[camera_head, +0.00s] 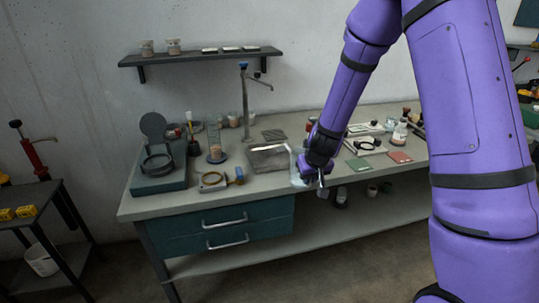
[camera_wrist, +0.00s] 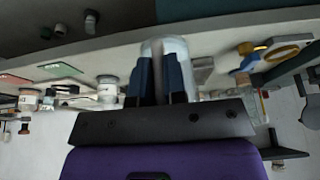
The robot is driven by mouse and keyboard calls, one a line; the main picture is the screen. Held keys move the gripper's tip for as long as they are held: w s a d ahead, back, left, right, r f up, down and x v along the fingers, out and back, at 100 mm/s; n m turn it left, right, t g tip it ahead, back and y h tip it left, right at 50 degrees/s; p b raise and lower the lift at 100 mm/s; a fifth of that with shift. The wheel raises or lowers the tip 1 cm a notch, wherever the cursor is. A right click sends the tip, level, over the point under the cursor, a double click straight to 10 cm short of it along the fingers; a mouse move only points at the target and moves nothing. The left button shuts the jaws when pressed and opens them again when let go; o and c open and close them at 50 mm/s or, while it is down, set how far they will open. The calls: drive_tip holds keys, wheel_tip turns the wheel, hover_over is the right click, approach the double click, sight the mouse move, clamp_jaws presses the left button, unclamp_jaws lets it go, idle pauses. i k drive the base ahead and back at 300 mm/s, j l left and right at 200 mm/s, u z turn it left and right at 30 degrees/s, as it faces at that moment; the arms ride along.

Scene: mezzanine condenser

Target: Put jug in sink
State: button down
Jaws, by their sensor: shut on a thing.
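The jug (camera_head: 299,174) is pale and see-through, at the front edge of the workbench, partly hidden behind my gripper (camera_head: 318,182). In the wrist view, which is upside down, the two dark fingers of my gripper (camera_wrist: 161,78) are closed on the jug (camera_wrist: 165,44). I cannot tell whether the jug touches the bench. The sink (camera_head: 269,158) is a grey metal basin set in the bench top, just left of the jug in the head view. A tall tap (camera_head: 245,95) stands behind it.
A magnifier with a yellow part (camera_head: 212,181) and a teal instrument (camera_head: 158,160) are left of the sink. Right of my gripper are green (camera_head: 358,165) and red (camera_head: 400,157) mats and several bottles. A shelf (camera_head: 200,56) hangs above the bench.

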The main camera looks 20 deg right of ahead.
sight(273, 159)
drive_tip(key=i, duration=0.9)
drive_tip(key=l, duration=0.2)
